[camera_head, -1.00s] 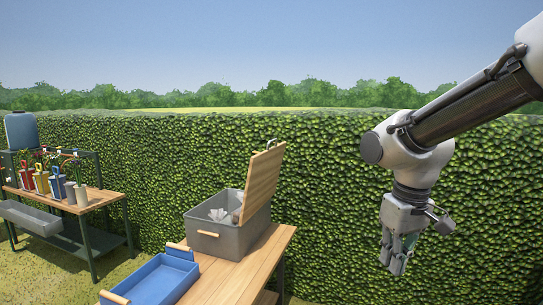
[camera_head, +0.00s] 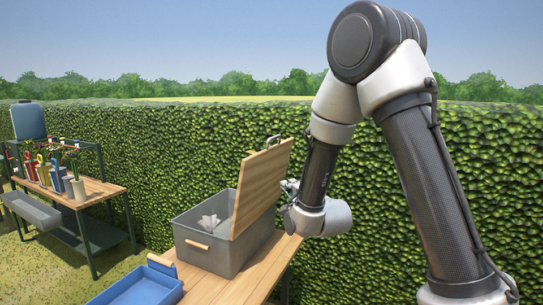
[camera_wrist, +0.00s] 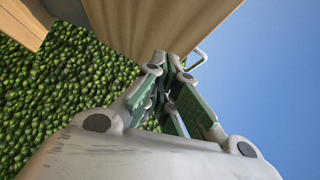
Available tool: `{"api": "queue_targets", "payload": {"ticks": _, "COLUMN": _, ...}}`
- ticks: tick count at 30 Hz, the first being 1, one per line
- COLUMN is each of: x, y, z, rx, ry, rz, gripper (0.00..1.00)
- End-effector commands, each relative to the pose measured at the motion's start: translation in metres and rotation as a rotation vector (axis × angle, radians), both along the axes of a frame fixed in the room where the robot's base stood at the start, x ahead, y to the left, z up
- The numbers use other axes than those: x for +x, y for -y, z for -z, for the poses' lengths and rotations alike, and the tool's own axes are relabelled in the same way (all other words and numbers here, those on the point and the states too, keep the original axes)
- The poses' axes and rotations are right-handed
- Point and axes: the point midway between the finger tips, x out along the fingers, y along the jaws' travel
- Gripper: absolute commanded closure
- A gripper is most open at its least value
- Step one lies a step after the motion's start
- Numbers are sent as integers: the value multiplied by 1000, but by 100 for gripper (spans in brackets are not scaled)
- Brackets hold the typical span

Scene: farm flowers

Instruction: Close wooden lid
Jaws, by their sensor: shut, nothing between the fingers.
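The wooden lid (camera_head: 262,185) stands open and tilted up at the right side of the grey box (camera_head: 205,248). A metal handle shows at its top edge. My gripper (camera_head: 290,187) is just right of the lid, behind its raised face and partly hidden by it. In the wrist view my gripper (camera_wrist: 168,88) is shut and empty, with its fingertips close to the lid (camera_wrist: 165,25). The lid's handle (camera_wrist: 200,55) shows beyond the fingers. I cannot tell whether the fingertips touch the lid.
The box holds something pale and stands on a wooden table (camera_head: 262,268). A blue tray (camera_head: 140,288) is in front of it. At left a bench (camera_head: 98,192) carries several potted flowers. A hedge (camera_head: 400,160) runs behind.

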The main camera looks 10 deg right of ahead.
Motion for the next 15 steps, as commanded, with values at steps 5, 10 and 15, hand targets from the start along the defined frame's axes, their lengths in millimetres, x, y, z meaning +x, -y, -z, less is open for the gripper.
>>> {"api": "queue_targets", "payload": {"ticks": 5, "x": -2, "y": 4, "z": -41, "rx": 207, "ry": 143, "rz": 6, "gripper": 100}}
{"api": "queue_targets", "payload": {"ticks": 10, "x": 5, "y": 3, "z": -44, "rx": 262, "ry": 144, "rz": 2, "gripper": 100}}
{"api": "queue_targets", "payload": {"ticks": 15, "x": 31, "y": -1, "z": -48, "rx": 260, "ry": 144, "rz": 2, "gripper": 100}}
